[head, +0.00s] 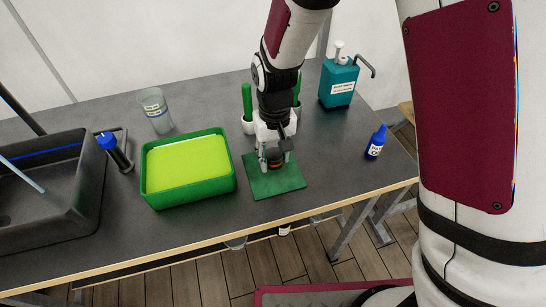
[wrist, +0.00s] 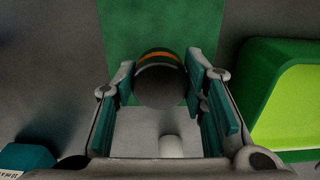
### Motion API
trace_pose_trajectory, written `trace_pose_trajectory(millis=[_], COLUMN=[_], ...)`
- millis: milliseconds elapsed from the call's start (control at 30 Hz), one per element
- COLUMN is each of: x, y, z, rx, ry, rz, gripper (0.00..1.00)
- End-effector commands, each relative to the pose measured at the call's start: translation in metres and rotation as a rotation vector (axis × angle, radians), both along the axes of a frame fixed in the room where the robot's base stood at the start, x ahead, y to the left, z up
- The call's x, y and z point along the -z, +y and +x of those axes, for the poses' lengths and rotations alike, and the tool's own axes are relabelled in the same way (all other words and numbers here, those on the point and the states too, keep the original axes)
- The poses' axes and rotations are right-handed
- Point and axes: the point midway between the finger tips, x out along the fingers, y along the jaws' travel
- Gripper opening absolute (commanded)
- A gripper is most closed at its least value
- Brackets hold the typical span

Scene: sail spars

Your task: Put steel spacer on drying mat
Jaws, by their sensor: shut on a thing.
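My gripper (head: 274,163) is shut on a dark, rounded piece with an orange band, which I take to be the steel spacer (wrist: 160,88). In the wrist view the piece sits between the two teal-padded fingers. In the head view the fingers mostly cover it. The drying mat (head: 289,186) is a flat green square on the grey bench, and it also shows in the wrist view (wrist: 150,24). My gripper is low over the mat's back part. I cannot tell whether the piece touches the mat.
A green tray (head: 190,195) with a yellow-green inside stands just left of the mat. Behind are a clear cup (head: 155,112), a green-handled tool (head: 247,102) and a teal pump bottle (head: 338,85). A small blue bottle (head: 376,142) stands right. A sink (head: 80,215) is far left.

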Motion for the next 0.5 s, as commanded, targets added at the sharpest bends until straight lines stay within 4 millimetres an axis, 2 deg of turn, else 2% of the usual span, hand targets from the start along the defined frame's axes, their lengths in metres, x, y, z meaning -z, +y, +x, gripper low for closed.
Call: trace_pose_trajectory(millis=[67,300,500], x=[0.001,0.032,0.036], y=[0.003,0.002,0.003], z=[0.008,0.007,0.007], rx=[0.0,0.0,0.0], ry=[0.0,0.002,0.0], rz=[0.0,-0.001,0.0], gripper=[0.07,0.07,0.07])
